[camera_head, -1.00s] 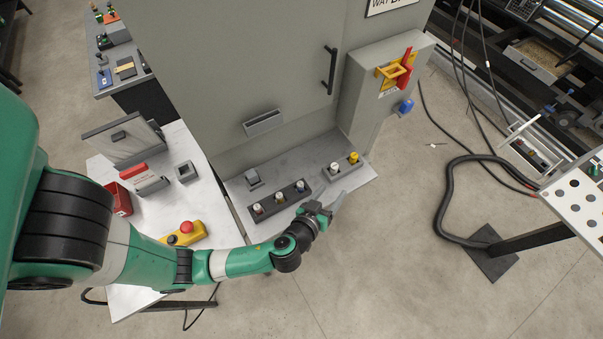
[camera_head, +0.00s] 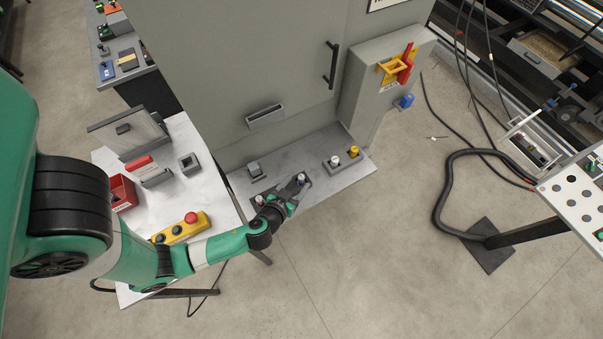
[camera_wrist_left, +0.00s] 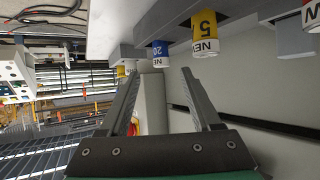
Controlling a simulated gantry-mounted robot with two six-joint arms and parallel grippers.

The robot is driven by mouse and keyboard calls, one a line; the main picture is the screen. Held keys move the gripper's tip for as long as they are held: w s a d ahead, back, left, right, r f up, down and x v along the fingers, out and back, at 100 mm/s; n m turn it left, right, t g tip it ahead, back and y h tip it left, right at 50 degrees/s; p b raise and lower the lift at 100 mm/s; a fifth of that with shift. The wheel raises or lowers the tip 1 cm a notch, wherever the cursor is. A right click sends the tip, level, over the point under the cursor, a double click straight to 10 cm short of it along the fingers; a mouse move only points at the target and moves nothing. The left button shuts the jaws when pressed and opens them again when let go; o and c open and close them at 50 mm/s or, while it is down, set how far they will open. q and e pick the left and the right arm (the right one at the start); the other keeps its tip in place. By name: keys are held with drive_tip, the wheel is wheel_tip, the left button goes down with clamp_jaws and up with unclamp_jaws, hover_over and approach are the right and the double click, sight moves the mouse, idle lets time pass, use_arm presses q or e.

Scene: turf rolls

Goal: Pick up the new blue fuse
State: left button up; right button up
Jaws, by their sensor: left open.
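The new blue fuse (camera_wrist_left: 160,54), a white cylinder with a blue band, stands at the end of a grey holder. It also shows in the head view (camera_head: 301,178), beside my left gripper. My left gripper (camera_head: 299,186) is open and empty at the right end of the holder. In the left wrist view its two fingers (camera_wrist_left: 161,75) point at the blue fuse, which appears just beyond the tips and roughly centred in the gap. Contact cannot be told. The wrist picture is upside down. My right gripper is not in view.
A yellow-banded new fuse (camera_wrist_left: 205,36) stands beside the blue one, with a red-banded fuse (camera_wrist_left: 312,14) farther along. A second holder (camera_head: 345,162) with a white and a yellow fuse is close to the right. The grey cabinet (camera_head: 230,70) rises behind the ledge.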

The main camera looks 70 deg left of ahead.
sight(301, 178)
use_arm(q)
drive_tip(key=shift+x, duration=2.65)
drive_tip(key=shift+s, duration=0.15)
clamp_jaws()
